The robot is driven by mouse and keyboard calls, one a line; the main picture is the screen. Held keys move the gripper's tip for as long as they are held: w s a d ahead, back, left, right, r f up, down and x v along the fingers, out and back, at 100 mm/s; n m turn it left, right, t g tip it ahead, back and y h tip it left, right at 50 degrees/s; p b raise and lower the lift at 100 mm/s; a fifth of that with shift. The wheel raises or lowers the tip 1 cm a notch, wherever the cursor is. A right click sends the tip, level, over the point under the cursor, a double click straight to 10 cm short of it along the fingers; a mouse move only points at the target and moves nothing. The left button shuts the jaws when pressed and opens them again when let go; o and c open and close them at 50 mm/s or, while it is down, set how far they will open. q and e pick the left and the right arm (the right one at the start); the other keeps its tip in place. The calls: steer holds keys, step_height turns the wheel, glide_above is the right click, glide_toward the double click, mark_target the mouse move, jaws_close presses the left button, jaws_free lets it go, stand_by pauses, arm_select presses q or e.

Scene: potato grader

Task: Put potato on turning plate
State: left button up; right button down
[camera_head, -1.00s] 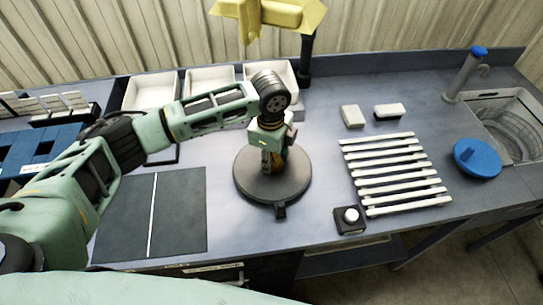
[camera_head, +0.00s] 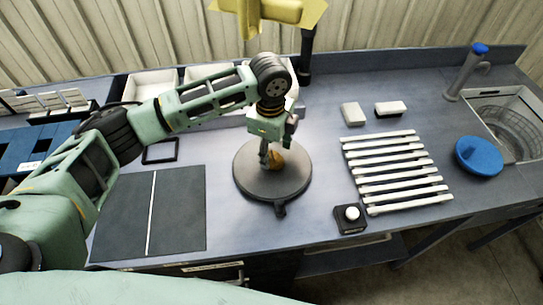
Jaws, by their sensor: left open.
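The turning plate (camera_head: 253,182) is a round dark disc on the worktop near the middle of the head view. The potato (camera_head: 276,159), small and orange-brown, is on the plate near its centre, partly hidden by the gripper. My left gripper (camera_head: 268,152) points down just above the plate, beside the potato. It is open, though its fingers are small and partly hidden here. My right gripper is not in view.
A white slatted rack (camera_head: 395,172) and a button box (camera_head: 349,219) are right of the plate. A black mat (camera_head: 180,215) lies left. White trays (camera_head: 150,88) line the back; a yellow fixture (camera_head: 275,12) hangs above. A sink (camera_head: 510,120) and blue lid (camera_head: 478,157) are far right.

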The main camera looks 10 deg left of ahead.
mark_target(271, 157)
arm_select(q)
steer(key=shift+s+r+b, duration=0.1)
steer(key=shift+r+b, duration=0.3)
steer(key=shift+r, duration=1.85)
